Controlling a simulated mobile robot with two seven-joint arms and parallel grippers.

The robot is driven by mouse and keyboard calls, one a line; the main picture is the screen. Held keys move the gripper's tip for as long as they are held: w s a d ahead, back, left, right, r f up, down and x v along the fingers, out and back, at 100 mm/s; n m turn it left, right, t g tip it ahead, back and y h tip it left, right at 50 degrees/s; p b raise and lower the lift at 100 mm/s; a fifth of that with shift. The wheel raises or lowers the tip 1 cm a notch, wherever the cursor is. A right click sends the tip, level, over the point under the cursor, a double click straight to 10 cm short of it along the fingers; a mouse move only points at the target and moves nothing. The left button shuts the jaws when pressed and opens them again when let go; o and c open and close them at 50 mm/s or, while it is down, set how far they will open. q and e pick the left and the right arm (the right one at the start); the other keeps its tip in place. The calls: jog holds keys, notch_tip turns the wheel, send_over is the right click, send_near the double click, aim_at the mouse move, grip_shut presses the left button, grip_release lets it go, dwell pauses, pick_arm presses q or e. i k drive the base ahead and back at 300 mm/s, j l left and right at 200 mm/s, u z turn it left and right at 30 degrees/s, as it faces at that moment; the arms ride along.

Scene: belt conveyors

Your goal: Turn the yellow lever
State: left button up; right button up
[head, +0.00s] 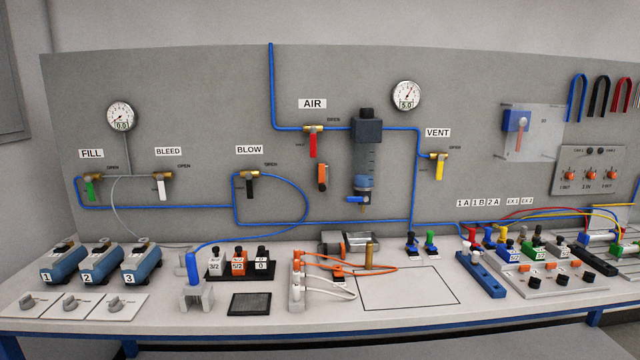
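The yellow lever (440,170) hangs straight down from a brass valve (438,155) on the grey back panel, right of centre in the head view. A VENT label (437,132) is above it, and a small OPEN mark is to the valve's right. A blue hose from above joins the valve on its left side. Nothing covers the lever. Neither of my grippers shows in the head view.
A grey-blue filter unit (366,150) and a red AIR lever (313,146) are left of the lever. A blue lockout on a clear plate (532,132) is to the right. Small blue and green fittings (431,240) stand on the bench below. The panel around the lever is clear.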

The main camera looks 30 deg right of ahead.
aim_at(440, 157)
jog(key=z, duration=1.8)
jog(key=i+l, duration=0.25)
jog(key=i+l+u, duration=0.1)
jog(key=i+l, duration=0.15)
jog(key=l, duration=0.2)
jog(key=i+l, duration=0.2)
jog(key=l, duration=0.15)
jog(key=i+l+u, duration=0.1)
jog(key=i+l, duration=0.15)
jog(key=l, duration=0.1)
